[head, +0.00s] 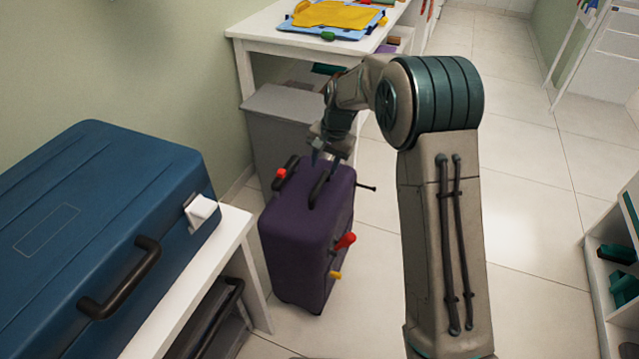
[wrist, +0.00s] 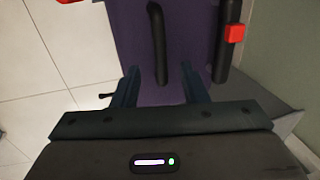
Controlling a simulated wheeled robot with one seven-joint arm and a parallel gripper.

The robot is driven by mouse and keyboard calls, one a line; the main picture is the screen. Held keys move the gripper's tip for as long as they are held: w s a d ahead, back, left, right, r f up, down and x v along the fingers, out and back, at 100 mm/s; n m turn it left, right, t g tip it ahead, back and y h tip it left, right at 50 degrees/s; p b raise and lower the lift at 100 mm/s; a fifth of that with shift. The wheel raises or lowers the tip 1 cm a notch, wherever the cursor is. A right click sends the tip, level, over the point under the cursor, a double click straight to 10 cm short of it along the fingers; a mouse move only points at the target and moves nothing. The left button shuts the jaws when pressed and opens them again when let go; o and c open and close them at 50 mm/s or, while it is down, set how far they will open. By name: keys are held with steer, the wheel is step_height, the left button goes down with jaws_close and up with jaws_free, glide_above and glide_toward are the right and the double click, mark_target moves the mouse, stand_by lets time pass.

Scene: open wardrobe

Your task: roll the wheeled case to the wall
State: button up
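The wheeled case is a purple upright suitcase (head: 300,235) standing on the tiled floor; its wheels cannot be made out. Its top has a black carry handle (head: 320,188) and a second black bar with a red button (head: 281,173). In the wrist view the purple top (wrist: 190,30), the handle (wrist: 157,40) and the red button (wrist: 235,33) show. My gripper (head: 324,158) is over the top of the case. In the wrist view its two fingers (wrist: 160,85) are apart, with the handle's near end between them. The pale green wall (head: 120,60) is behind, at the left.
A white bench with a large blue case (head: 100,230) stands at the left, close to the purple case. White shelves (head: 610,300) are at the right. Open floor (head: 540,200) lies between.

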mark_target(319, 184)
steer(key=f, duration=0.2)
steer(key=a+f+b, duration=0.1)
steer(key=f, duration=0.4)
steer(key=shift+w+a+f, duration=0.2)
steer(key=shift+w+f, duration=0.05)
steer(key=shift+f, duration=0.05)
jaws_close()
steer(key=shift+r, duration=0.1)
